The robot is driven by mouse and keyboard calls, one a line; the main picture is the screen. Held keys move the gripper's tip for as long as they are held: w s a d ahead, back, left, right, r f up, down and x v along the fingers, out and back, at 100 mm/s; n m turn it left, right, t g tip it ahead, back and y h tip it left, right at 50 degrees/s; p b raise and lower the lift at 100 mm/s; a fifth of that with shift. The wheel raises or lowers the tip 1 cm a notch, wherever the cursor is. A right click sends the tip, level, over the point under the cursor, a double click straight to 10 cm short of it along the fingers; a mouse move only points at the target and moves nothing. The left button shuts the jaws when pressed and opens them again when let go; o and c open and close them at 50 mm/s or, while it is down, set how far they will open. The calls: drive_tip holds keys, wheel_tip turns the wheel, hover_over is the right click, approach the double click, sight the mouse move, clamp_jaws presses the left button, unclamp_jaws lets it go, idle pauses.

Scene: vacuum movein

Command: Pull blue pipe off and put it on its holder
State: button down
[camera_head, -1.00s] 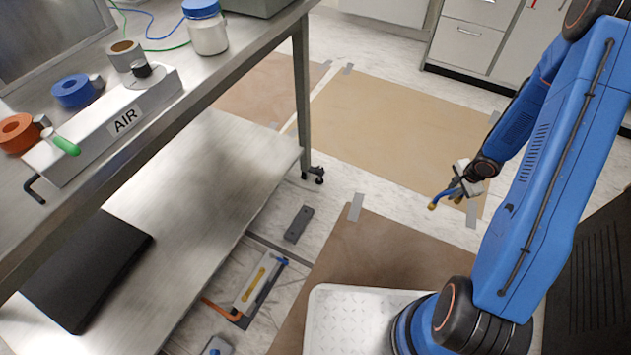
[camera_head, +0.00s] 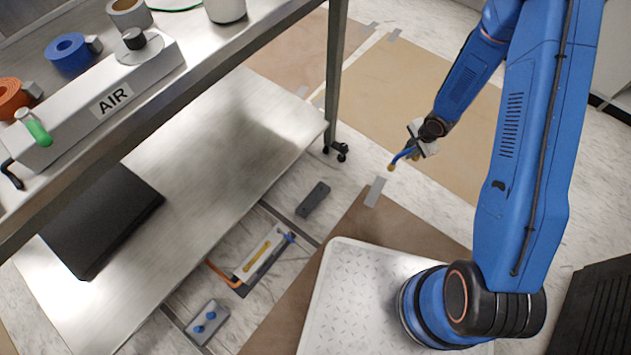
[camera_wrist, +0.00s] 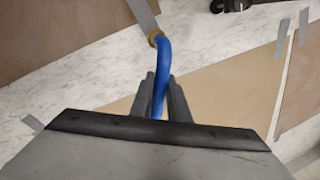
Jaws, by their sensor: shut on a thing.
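My gripper (camera_head: 412,148) is shut on the blue pipe (camera_head: 401,155), held in the air over the floor, right of the bench. In the wrist view the blue pipe (camera_wrist: 165,62) runs up from between the dark fingers (camera_wrist: 160,97) and bends to a brass-coloured end (camera_wrist: 155,37). Its lower part is hidden by my gripper. On the floor lies a grey block with two blue knobs (camera_head: 205,322). I cannot tell for sure whether it is the pipe's holder. Beside it is a fixture with a yellow strip (camera_head: 258,256) and an orange pipe (camera_head: 220,273) at its left end.
A metal bench (camera_head: 290,20) with a lower shelf (camera_head: 225,130) stands on the left. The AIR box (camera_head: 105,95) and tape rolls (camera_head: 68,54) are on top. A dark grey block (camera_head: 314,198) lies on the floor. Brown floor sheets (camera_head: 365,90) lie clear behind my gripper.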

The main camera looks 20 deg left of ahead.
drive_tip(key=s+a+f+n, duration=0.15)
drive_tip(key=s+a, duration=0.25)
drive_tip(key=a, duration=0.6)
drive_tip(key=s+a+f+n, duration=0.15)
drive_tip(key=s+a, duration=0.25)
drive_tip(key=a, duration=0.6)
drive_tip(key=s+a+f+n, duration=0.2)
drive_tip(key=s+a+f, duration=0.4)
drive_tip(key=s+a, duration=0.5)
drive_tip(key=shift+s+a+n+g, duration=0.3)
drive_tip(key=shift+s+a+g, duration=0.1)
drive_tip(key=shift+a, duration=0.4)
drive_tip(key=shift+f, duration=1.3)
idle(0.5)
drive_tip(key=c, duration=1.6)
unclamp_jaws()
drive_tip(key=shift+r, duration=0.1)
drive_tip(key=d+r, duration=0.1)
drive_tip(key=r, duration=0.4)
drive_tip(key=s+d+r, duration=0.1)
drive_tip(key=r, duration=0.5)
drive_tip(key=d+r, duration=0.1)
drive_tip(key=r, duration=0.5)
drive_tip(key=shift+s+d, duration=0.1)
drive_tip(key=shift+s, duration=0.1)
